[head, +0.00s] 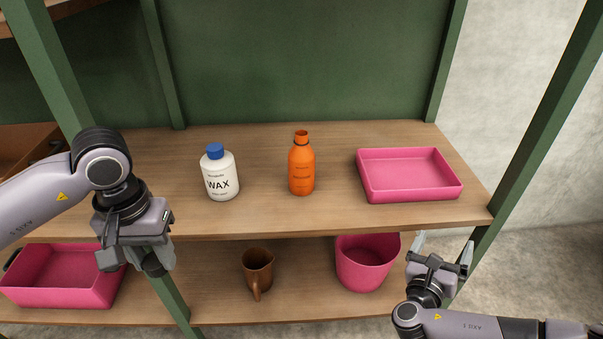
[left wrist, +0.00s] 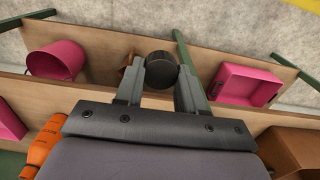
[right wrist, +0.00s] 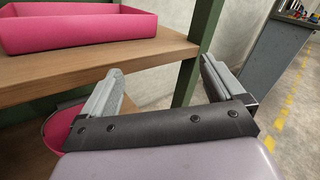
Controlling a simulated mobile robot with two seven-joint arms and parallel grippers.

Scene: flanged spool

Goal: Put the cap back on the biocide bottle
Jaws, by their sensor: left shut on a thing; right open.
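An orange bottle (head: 301,172) stands upright on the upper shelf, its neck open with no cap on it; its label is too small to read. Part of it shows at the lower left of the left wrist view (left wrist: 42,145). My left gripper (head: 158,254) is shut on a round black cap (left wrist: 160,70), held out in front of the shelf edge, to the left of and apart from the bottle. The cap is a small dark shape in the head view. My right gripper (head: 442,248) is open and empty, in front of the shelf at the lower right.
A white WAX bottle (head: 221,178) with a blue cap stands left of the orange bottle. A pink tray (head: 410,193) sits to its right. The lower shelf holds a pink bin (head: 75,296), a brown jug (head: 257,270) and a pink bucket (head: 366,270). Green posts (head: 535,140) frame the shelves.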

